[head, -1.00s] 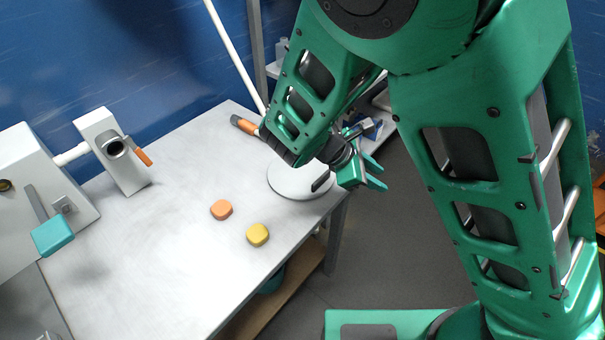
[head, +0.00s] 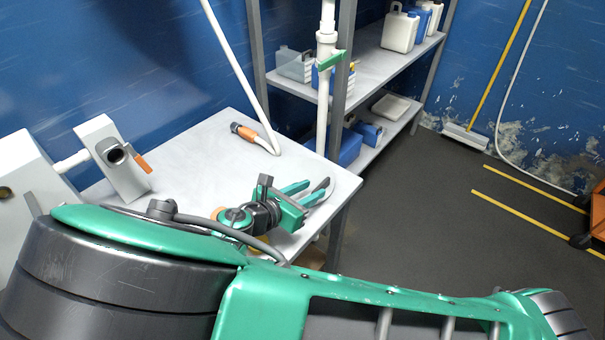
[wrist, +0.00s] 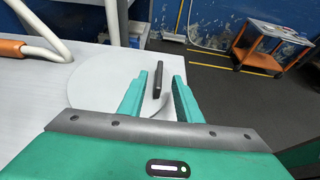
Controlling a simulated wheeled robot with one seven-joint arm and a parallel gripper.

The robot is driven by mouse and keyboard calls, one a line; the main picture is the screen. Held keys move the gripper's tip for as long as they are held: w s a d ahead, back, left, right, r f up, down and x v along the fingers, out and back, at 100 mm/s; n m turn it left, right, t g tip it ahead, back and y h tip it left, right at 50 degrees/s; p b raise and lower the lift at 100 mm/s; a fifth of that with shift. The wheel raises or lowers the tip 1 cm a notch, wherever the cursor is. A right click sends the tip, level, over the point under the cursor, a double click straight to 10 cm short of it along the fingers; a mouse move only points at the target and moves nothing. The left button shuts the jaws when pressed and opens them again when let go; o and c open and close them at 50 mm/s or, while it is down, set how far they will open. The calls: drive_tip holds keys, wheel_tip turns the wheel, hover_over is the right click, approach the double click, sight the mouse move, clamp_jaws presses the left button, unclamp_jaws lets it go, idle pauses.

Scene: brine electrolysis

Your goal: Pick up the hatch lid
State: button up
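The hatch lid (wrist: 92,88) is a flat white disc lying on the table near its right corner. Its upright black handle (wrist: 157,79) stands between my two fingers in the wrist view. My gripper (wrist: 161,76) is open, one green finger on each side of the handle, with a visible gap on both sides. In the head view my gripper (head: 317,186) reaches low over the table's right end, and it and my arm hide most of the lid. I cannot tell how deep the handle sits between the fingers.
A white hose with an orange grip (head: 246,132) lies behind on the table (head: 195,150). A white fixture (head: 116,160) with an orange lever stands at left. A shelf with bins and jugs (head: 400,28) is behind. Open floor lies right; an orange cart (wrist: 265,45) stands beyond.

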sight(320, 185)
drive_tip(key=shift+x, duration=3.35)
drive_tip(key=shift+a, duration=0.1)
drive_tip(key=shift+c, duration=0.3)
clamp_jaws()
